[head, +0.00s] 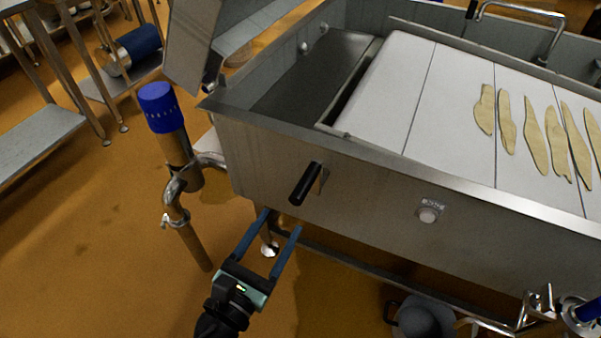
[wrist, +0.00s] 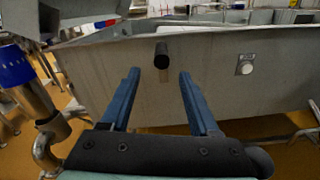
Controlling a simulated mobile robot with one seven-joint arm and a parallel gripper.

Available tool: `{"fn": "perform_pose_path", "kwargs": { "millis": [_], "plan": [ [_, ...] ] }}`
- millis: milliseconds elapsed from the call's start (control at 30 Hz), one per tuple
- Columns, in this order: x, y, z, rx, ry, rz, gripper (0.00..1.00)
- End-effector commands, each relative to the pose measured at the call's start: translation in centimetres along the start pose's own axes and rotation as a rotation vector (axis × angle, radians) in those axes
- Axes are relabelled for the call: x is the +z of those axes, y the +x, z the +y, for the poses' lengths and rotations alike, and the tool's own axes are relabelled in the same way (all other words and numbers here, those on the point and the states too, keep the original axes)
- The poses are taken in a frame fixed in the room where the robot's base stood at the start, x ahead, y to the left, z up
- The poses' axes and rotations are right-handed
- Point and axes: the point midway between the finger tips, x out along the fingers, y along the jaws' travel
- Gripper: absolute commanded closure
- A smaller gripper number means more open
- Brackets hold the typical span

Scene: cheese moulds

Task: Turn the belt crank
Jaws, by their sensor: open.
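The belt crank has a black cylindrical handle (head: 305,184) on the front wall of a steel vat (head: 380,185). The handle sticks out towards me and leans a little in the head view. My gripper (head: 283,221) is open and empty, just below and in front of the handle, with its blue fingers pointing at the vat. In the wrist view the handle (wrist: 161,55) shows beyond and between the fingertips of my gripper (wrist: 158,73). The handle appears apart from both fingers. The crank's mount is partly hidden behind the handle.
A labelled round button (head: 428,214) sits on the vat wall to the right. A blue-topped steel pipe (head: 165,110) stands left of the vat. Several pale strips (head: 533,133) lie on the white belt (head: 450,100). A grey bucket (head: 425,318) is on the floor at right.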

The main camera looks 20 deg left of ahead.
Motion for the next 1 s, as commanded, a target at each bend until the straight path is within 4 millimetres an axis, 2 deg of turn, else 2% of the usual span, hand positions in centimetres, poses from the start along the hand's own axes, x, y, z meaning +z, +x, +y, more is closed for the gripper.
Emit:
{"fn": "perform_pose_path", "kwargs": {
  "millis": [600, 800, 1000],
  "plan": [
    [0.1, 10.7, -0.2, -0.003, 0.005, -0.004, 0.38],
    [0.1, 12.4, -0.2, -0.003, 0.006, -0.003, 0.38],
    [0.1, 12.7, -0.2, -0.003, 0.006, -0.002, 0.38]
  ]
}}
